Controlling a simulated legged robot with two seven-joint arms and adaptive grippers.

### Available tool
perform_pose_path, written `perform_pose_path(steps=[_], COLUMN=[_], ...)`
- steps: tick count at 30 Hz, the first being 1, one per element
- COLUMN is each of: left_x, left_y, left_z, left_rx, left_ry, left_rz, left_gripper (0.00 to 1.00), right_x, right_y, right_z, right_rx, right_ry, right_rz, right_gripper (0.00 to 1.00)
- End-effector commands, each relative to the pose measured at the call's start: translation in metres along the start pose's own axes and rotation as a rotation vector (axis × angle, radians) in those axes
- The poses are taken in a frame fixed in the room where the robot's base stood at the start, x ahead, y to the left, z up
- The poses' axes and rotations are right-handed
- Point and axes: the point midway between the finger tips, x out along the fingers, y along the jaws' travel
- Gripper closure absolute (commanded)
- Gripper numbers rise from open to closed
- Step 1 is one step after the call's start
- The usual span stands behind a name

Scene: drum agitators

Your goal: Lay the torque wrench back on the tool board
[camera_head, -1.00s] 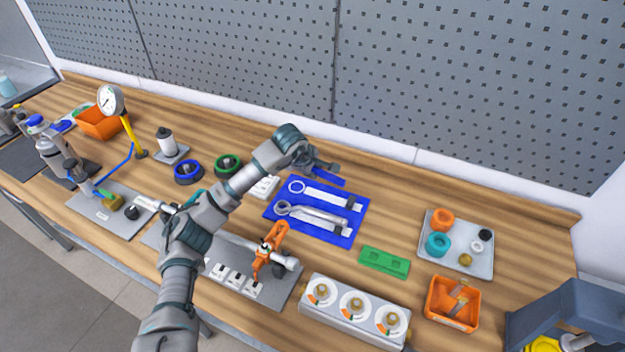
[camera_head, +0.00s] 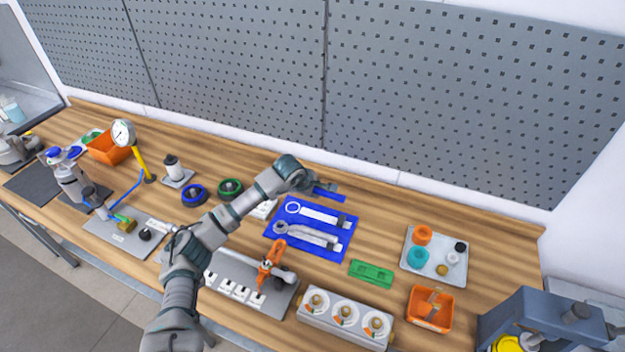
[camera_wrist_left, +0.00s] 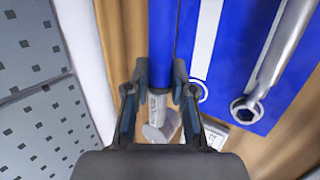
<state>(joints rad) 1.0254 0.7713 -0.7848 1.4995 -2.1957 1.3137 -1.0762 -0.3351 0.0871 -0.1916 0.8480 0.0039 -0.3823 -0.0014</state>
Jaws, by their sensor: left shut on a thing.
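My left gripper (camera_head: 314,184) is shut on the torque wrench (camera_head: 328,194), just past the far edge of the blue tool board (camera_head: 349,253). In the left wrist view, the wrench's blue handle (camera_wrist_left: 162,40) runs up from between the fingers (camera_wrist_left: 160,92), with a silver part between and below them. It lies roughly parallel to the board (camera_wrist_left: 237,50), beside its edge. The board has a bare white wrench outline (camera_head: 318,215) on its far half. A silver wrench (camera_head: 305,235) lies on its near half. The height of the held wrench is hard to tell. My right gripper is not shown.
A green block (camera_head: 371,273) and a grey tray (camera_head: 408,258) with rings stand to the right. A gauge box (camera_head: 345,318) and orange clamp (camera_head: 271,262) stand nearer. Blue and green rings (camera_head: 194,195) lie left. The perforated wall (camera_head: 430,90) rises behind.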

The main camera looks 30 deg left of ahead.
Motion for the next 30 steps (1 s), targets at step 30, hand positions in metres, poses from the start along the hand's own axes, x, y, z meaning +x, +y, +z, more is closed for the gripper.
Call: perform_pose_path(steps=[30], left_x=[0.052], left_y=[-0.04], left_z=[-0.006], left_rx=[-0.018], left_ry=[-0.012], left_rz=[0.003], left_gripper=[1.0], right_x=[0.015], right_y=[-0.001], right_z=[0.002], right_rx=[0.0], right_ry=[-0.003], right_rz=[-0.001], right_gripper=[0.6])
